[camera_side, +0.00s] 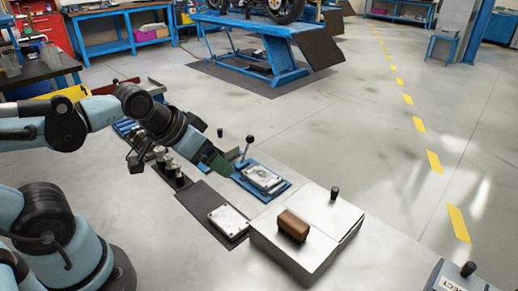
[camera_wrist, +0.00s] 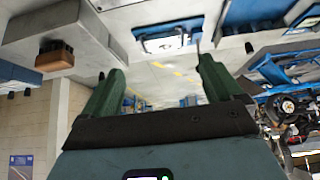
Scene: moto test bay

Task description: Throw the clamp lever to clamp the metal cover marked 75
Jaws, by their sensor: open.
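In the side view a silver metal cover (camera_side: 262,178) lies on a blue clamp fixture (camera_side: 277,193) on the bench. The clamp lever (camera_side: 246,148), with a black knob, stands up at the fixture's far left end. My gripper (camera_side: 221,165) is just left of the fixture, apart from the lever as far as I can tell. In the wrist view its green fingers (camera_wrist: 161,82) are open with nothing between them, and the cover (camera_wrist: 168,43) and fixture (camera_wrist: 140,33) show beyond. A second metal cover (camera_side: 229,220) lies on a dark mat (camera_side: 205,207). The number 75 is not readable on either.
A large silver box (camera_side: 318,215) with a brown block (camera_side: 293,225) on top stands right of the second cover. Metal posts (camera_side: 170,163) stand on a dark base beneath my wrist. A control box (camera_side: 452,279) is at the lower right. The air above the fixture is clear.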

